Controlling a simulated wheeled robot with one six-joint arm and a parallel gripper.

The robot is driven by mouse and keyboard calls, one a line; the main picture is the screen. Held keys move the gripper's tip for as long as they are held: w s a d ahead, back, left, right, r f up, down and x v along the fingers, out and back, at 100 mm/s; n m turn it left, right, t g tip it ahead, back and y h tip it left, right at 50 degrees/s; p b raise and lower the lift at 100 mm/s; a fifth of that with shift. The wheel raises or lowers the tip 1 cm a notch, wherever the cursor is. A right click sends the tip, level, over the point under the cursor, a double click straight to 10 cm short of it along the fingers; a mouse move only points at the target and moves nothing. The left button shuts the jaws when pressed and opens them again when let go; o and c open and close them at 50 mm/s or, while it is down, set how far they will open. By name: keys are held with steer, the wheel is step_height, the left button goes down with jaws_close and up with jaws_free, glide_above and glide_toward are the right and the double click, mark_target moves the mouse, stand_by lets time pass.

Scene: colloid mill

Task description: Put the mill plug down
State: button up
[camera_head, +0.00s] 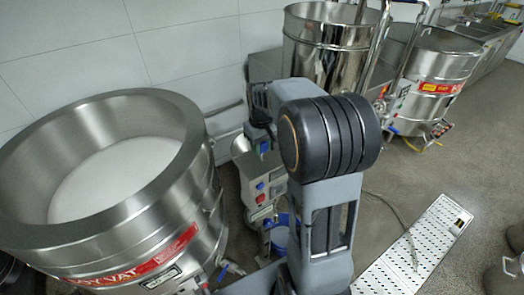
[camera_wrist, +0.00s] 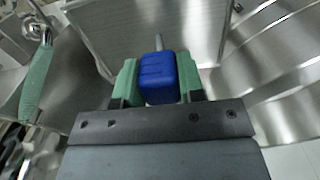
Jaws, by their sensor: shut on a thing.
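In the wrist view, my gripper (camera_wrist: 158,72) has green fingers shut on a blue block with a grey metal pin, which I take to be the mill plug (camera_wrist: 158,84). The pin points away from the gripper, toward a flat brushed-metal surface (camera_wrist: 120,30). I cannot tell whether it touches that surface.
A large open steel vat (camera_head: 150,235) with white contents stands at left. More steel vessels (camera_head: 328,60) and (camera_head: 435,65) stand at the back. A blue bucket (camera_head: 279,238) sits below the mill. A perforated white floor grating (camera_head: 428,240) lies at right. A green-handled item (camera_wrist: 36,85) is left in the wrist view.

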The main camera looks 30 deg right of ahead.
mark_target(262, 160)
steer(key=f, duration=0.3)
steer(key=shift+w+d, duration=0.15)
steer(key=shift+w, duration=0.05)
steer(key=shift+f, duration=0.35)
steer(key=shift+f+b, duration=0.3)
steer(key=shift+f, duration=0.3)
steer(key=o, duration=1)
steer(key=shift+r, duration=0.1)
